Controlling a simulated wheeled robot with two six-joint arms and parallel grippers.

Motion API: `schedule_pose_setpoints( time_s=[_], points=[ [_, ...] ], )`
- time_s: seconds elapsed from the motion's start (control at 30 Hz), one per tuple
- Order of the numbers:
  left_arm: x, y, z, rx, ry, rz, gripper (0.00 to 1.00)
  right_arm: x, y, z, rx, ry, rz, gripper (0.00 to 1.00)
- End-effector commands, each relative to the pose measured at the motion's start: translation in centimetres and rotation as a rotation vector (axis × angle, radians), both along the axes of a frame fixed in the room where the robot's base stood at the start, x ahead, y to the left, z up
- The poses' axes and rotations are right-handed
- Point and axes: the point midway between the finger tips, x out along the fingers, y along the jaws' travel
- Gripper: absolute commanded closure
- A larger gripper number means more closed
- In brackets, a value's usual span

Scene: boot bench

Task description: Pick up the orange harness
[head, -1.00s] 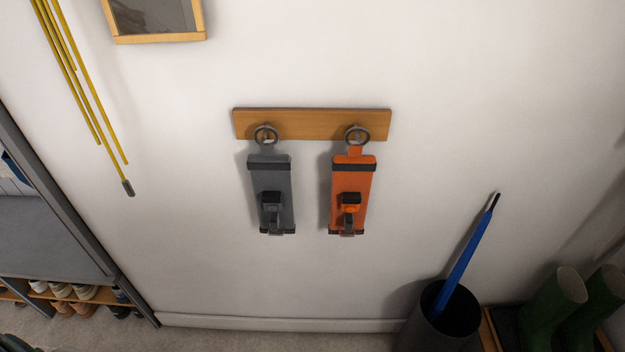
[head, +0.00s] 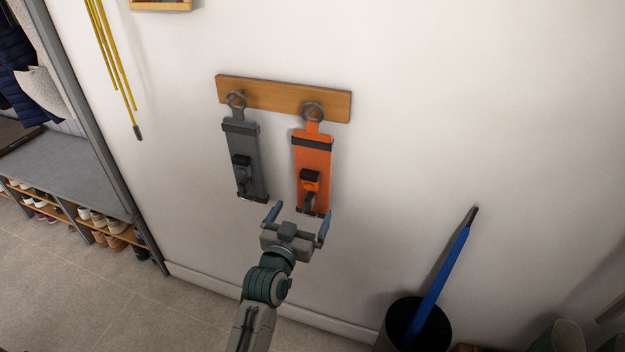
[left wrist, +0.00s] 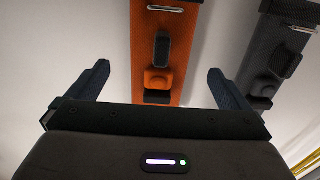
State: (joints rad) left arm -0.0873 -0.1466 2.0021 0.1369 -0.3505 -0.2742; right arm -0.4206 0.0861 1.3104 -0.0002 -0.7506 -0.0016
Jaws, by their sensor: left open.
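The orange harness (head: 314,155) hangs by a ring from the right end of a wooden wall board (head: 285,98). It has dark bands and a dark buckle on its front. My left gripper (head: 298,216) is open and empty, just below the harness's lower end in the head view. In the left wrist view, the orange harness (left wrist: 164,50) shows between the two spread fingers (left wrist: 155,84), beyond them. I cannot tell whether the gripper touches it. My right gripper is not in view.
A grey harness (head: 243,160) hangs beside the orange one on the left, and shows at right in the left wrist view (left wrist: 277,55). A dark bin (head: 398,322) with a blue umbrella (head: 440,275) stands lower right. A shoe bench (head: 75,170) is at left.

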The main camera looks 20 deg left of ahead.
Motion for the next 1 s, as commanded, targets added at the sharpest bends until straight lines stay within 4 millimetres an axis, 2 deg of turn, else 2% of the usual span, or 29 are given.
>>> schedule_pose_setpoints(
  time_s=[0.1,0.37,0.7,1.0],
  points=[
    [2.1,-0.1,0.2,0.002,0.000,-0.001,0.00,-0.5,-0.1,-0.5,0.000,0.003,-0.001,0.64],
    [4.5,-0.1,0.0,0.002,0.001,0.000,0.00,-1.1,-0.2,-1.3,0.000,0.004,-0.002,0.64],
    [8.9,-0.2,-0.2,0.001,0.003,0.000,0.00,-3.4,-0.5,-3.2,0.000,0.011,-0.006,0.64],
    [9.3,-0.2,-0.3,0.000,0.002,0.001,0.02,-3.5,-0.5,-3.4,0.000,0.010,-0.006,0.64]
  ],
)
